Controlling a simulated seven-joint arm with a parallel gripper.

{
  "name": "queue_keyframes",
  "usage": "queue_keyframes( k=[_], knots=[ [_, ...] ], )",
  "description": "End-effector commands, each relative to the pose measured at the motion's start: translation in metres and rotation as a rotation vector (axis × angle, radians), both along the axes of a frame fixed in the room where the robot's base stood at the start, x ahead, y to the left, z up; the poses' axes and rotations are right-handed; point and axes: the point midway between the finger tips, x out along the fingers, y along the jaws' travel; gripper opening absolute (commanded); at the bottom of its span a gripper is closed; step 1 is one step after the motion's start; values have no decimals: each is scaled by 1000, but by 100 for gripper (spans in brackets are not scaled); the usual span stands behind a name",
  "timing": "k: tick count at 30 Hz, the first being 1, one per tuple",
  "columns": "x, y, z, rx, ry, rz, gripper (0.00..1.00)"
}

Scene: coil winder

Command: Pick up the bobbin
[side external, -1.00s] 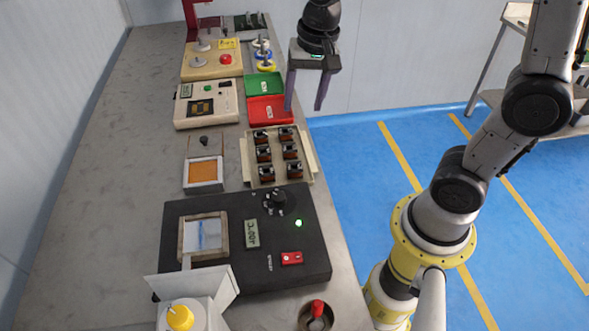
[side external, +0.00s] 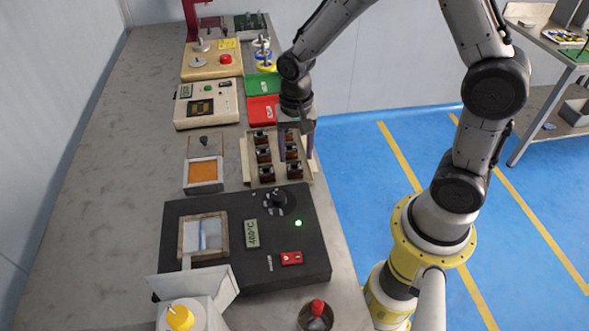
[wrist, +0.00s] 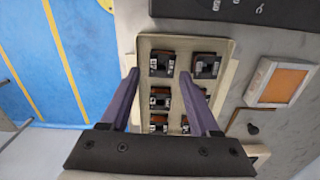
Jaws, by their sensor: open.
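Several dark bobbins with copper-brown parts sit in two columns in a beige tray (side external: 247,160); one bobbin (side external: 265,157) is in the left column in the side view. In the wrist view a far-row bobbin (wrist: 161,64) and its neighbour (wrist: 205,66) show plainly. My gripper (side external: 296,155) points down over the right column of the tray, partly hiding it. In the wrist view my gripper (wrist: 159,77) is open and empty, its purple fingers straddling the tray's bobbins. I cannot tell which bobbin is meant, or how high the fingertips are.
A black heated unit (side external: 180,270) with a display stands in front of the tray. A framed orange pad (side external: 203,171) is to its left. Red (side external: 262,108) and green (side external: 263,84) bins are behind. Beige machines (side external: 205,104) stand at the back left. The bench's left side is clear.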

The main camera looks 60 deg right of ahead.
Motion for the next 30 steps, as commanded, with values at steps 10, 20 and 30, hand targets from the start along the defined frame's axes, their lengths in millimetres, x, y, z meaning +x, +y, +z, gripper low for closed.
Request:
queue_keyframes(
  k=[10, 20, 30],
  knots=[
    [1, 2, -45, 0, 3, 0, 62],
    [2, 2, -50, 0, 0, 0, 61],
    [2, 2, -50, 0, 0, 0, 0]
  ],
)
